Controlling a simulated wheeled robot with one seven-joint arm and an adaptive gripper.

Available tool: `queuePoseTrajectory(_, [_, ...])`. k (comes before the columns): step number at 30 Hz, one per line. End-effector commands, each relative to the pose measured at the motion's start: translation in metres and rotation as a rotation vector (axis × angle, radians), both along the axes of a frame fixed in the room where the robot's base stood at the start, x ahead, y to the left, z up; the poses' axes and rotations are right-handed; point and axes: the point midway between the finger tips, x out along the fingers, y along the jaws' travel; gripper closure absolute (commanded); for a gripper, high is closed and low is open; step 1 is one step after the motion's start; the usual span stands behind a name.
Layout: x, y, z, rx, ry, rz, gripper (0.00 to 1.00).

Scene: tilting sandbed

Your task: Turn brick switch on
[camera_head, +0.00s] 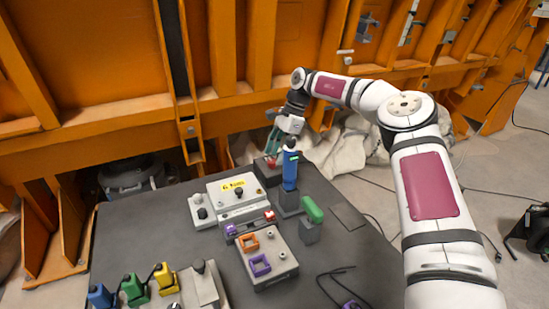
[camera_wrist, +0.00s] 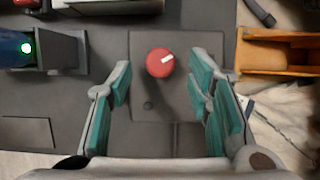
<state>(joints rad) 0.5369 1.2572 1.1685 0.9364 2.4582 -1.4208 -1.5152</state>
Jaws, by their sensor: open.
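The switch shows as a dark box (camera_wrist: 150,125) with a round red knob (camera_wrist: 160,62) on its top, in the wrist view. The knob carries a white mark that points to the right and slightly up. In the head view the red knob (camera_head: 271,162) sits at the back edge of the table, under my gripper. My gripper (camera_wrist: 161,80) is open, with its teal finger pads on either side of the knob and apart from it. In the head view my gripper (camera_head: 274,146) points down at the box, which is partly hidden by the blue object beside it.
A blue upright object (camera_head: 290,170) in a grey holder and a green-handled one (camera_head: 312,210) stand close by. A grey box with a yellow label (camera_head: 233,185) is to the left. An orange frame wall (camera_head: 100,130) rises behind. Bare table (camera_head: 145,215) lies at left.

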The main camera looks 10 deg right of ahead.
Motion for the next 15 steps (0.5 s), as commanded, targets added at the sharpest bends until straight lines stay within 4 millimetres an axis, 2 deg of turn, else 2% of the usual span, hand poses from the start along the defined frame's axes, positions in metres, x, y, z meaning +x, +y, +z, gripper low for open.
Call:
queuePoseTrajectory(6, [-0.001, 0.007, -0.017, -0.001, 0.000, 0.000, 0.54])
queuePoseTrajectory(15, [-0.001, 0.008, -0.019, -0.001, -0.001, 0.000, 0.54])
